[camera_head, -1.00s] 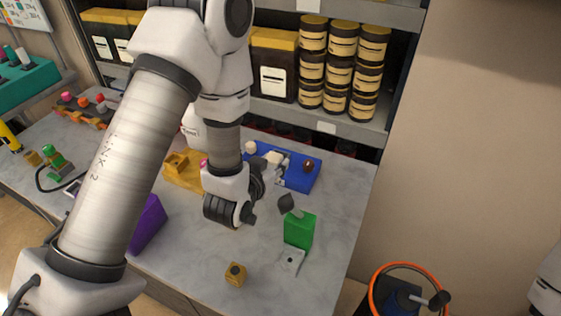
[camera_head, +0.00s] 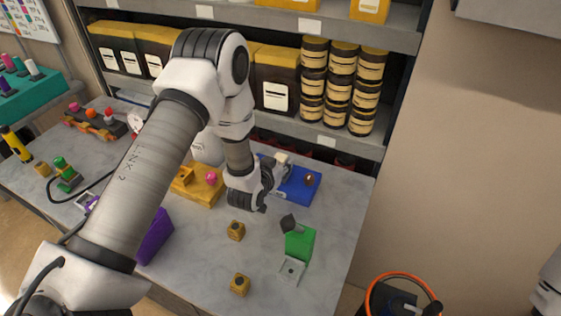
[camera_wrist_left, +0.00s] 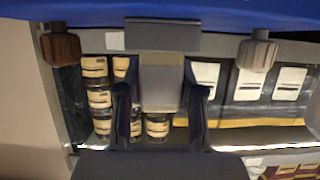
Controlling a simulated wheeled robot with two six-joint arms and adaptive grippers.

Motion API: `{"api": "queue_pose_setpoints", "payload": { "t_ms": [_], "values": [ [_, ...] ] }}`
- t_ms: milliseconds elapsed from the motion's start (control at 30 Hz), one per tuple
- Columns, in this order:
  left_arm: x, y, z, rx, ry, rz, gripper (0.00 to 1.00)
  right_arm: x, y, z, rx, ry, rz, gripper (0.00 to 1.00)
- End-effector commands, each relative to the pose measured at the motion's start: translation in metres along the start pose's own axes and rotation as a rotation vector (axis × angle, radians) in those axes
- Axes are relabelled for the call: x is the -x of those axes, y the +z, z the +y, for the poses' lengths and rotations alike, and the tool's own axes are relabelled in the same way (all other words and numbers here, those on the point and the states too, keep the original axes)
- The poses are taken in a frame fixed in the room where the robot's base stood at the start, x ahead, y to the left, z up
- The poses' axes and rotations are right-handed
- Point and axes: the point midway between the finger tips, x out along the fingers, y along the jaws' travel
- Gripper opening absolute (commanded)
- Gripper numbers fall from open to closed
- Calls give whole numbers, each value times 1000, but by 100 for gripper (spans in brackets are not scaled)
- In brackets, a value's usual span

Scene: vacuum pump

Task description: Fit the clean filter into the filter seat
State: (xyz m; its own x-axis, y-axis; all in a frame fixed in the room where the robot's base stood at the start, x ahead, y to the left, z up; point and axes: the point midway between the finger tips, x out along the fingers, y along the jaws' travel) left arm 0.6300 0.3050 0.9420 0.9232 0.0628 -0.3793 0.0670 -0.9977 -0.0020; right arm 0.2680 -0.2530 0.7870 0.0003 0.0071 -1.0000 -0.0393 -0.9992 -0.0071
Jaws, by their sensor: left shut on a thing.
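My left gripper (camera_head: 268,184) is at the near left edge of the blue base (camera_head: 299,186), towards the back of the table. In the left wrist view its two fingers (camera_wrist_left: 159,108) are closed on a pale grey block, probably the clean filter (camera_wrist_left: 162,82), with a flat grey bar at its end. The blue base (camera_wrist_left: 215,10) shows along the top of that view, with a brown knob (camera_wrist_left: 61,46) and a pale knob (camera_wrist_left: 257,52). The filter seat is not clearly seen, and I cannot tell whether the block touches the base. My right gripper is out of view.
A green block (camera_head: 299,244) with a dark knob stands to the front right. Two small brown cubes (camera_head: 236,230) lie on the table. A yellow block (camera_head: 205,190) and a purple block (camera_head: 154,237) are left. Shelves with stacked jars (camera_head: 341,85) rise behind. An orange-rimmed bin (camera_head: 402,277) is right.

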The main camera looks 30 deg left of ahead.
Motion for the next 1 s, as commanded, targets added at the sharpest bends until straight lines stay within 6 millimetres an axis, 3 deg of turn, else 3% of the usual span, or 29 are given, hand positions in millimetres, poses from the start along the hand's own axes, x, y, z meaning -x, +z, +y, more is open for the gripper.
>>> {"api": "queue_pose_setpoints", "payload": {
  "t_ms": [67, 100, 133, 167, 567, 1000],
  "values": [
    [-2, 4, 0, 0, 0, 0, 1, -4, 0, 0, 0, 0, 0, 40],
    [-1, 3, 0, 0, 0, 0, 47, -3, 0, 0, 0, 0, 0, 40],
    [-1, 2, 0, 0, 0, 0, 58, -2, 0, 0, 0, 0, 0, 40],
    [-1, 2, 0, 0, 0, 0, 62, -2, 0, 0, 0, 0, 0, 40],
    [5, 0, 0, 1, 0, -1, 62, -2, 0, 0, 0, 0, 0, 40],
    [105, 2, 0, 2, 0, -1, 62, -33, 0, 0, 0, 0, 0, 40]
  ]
}}
